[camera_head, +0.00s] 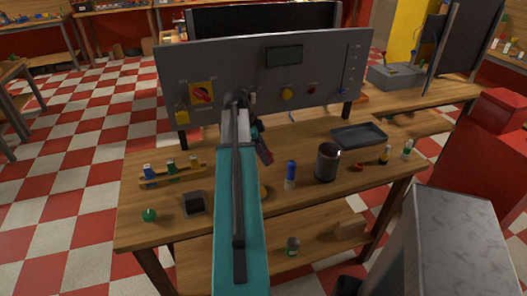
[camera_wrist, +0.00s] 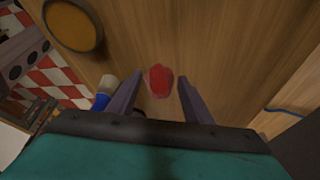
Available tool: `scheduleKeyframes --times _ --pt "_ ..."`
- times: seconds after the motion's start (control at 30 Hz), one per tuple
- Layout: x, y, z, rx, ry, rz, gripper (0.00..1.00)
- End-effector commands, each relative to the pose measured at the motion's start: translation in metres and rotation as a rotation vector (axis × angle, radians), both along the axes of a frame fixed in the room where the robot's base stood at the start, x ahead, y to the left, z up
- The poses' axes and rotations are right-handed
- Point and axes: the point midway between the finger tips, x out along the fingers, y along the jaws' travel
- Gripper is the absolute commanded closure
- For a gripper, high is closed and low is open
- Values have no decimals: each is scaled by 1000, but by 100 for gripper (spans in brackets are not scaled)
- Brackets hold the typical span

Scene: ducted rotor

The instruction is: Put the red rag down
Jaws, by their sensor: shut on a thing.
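The red rag (camera_wrist: 158,80) is a small crumpled red piece between the two fingertips of my gripper (camera_wrist: 159,84) in the wrist view. My gripper is shut on it, with the fingers on either side, over the wooden workbench (camera_wrist: 225,45). In the head view my gripper (camera_head: 264,155) is over the middle of the bench, in front of the grey control panel (camera_head: 270,72). The rag is hard to make out there. I cannot tell whether it touches the bench top.
A blue-topped bottle (camera_head: 290,174) and a dark cup (camera_head: 327,162) stand right of my gripper. A grey tray (camera_head: 359,135) lies farther right. A wooden rack (camera_head: 172,173), dark box (camera_head: 195,203) and green ball (camera_head: 149,215) are at left. Bare wood shows between.

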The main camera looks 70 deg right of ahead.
Motion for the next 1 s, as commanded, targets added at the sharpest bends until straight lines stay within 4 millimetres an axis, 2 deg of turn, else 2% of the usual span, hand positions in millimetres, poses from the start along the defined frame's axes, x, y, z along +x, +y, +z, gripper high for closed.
scheduleKeyframes --times 0.1,0.3,0.77,1.0 --pt "6 -14 1 1 0 0 80" --pt "11 -27 -2 0 0 0 80" --pt "13 -29 -3 0 0 1 80" --pt "18 -43 -3 0 0 1 80"
